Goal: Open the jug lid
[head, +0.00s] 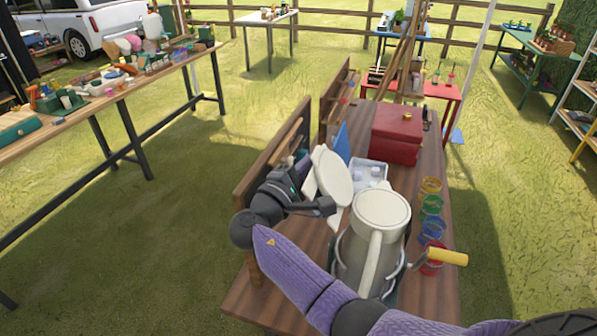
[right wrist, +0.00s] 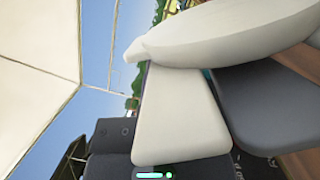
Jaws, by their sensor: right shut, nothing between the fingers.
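The jug (head: 352,262) is a grey metal cylinder with a cream handle (head: 375,262), standing upright near the front of the narrow wooden table. Its top (head: 381,210) shows as a round cream surface with a rim. A cream disc that looks like the lid (head: 336,174) stands tilted steeply up at the jug's far left. I cannot tell how it joins the jug. My right gripper (head: 326,207) is shut and empty, reaching in from the left beside the tilted disc. In the right wrist view a cream curved piece (right wrist: 225,40) fills the top, close to the camera. My left gripper is not in view.
Colored paint pots (head: 431,205) line the table's right edge, near a yellow crank handle (head: 447,257). A red box (head: 397,135) and a pale tray (head: 366,172) stand beyond the jug. A wooden rack (head: 277,155) borders the left edge.

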